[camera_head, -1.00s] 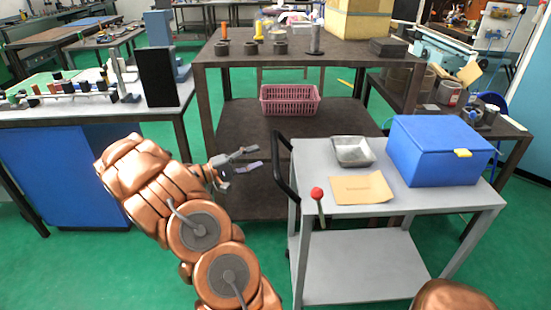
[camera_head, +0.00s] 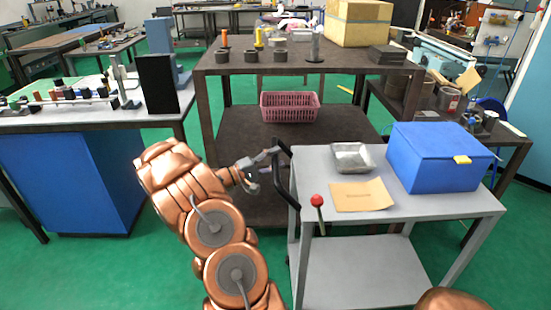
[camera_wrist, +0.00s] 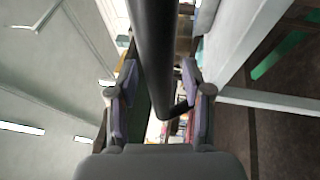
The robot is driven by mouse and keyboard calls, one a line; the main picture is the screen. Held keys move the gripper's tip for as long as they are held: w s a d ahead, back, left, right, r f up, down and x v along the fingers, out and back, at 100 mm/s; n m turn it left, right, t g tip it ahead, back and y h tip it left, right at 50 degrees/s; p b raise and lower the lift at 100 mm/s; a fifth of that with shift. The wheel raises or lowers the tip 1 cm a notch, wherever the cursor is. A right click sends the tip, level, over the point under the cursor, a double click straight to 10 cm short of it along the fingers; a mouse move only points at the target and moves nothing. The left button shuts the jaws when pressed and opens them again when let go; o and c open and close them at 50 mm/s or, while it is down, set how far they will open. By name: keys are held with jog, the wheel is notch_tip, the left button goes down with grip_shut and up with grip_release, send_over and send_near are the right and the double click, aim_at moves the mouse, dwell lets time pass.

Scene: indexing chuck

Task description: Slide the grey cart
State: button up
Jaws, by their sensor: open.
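The grey cart (camera_head: 312,158) stands at the right in the head view, with a black handle bar (camera_head: 284,180) on its left end. My gripper (camera_head: 266,165) is open at the left of this handle, close to its upper part. In the wrist view the black handle (camera_wrist: 155,60) runs between the two open fingers (camera_wrist: 160,95). I cannot tell whether either finger touches it. A blue box (camera_head: 430,165), a metal tray (camera_head: 351,157) and a tan envelope (camera_head: 362,196) lie on the cart top. A red-knobbed lever (camera_head: 317,200) rises at its near left corner.
A dark workbench (camera_head: 240,68) stands behind the cart, with a pink basket (camera_head: 290,106) on its lower shelf. A blue-sided bench (camera_head: 75,180) stands at the left. Green floor (camera_head: 120,265) is clear at the near left.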

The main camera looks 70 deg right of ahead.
grip_shut()
dwell(0.5)
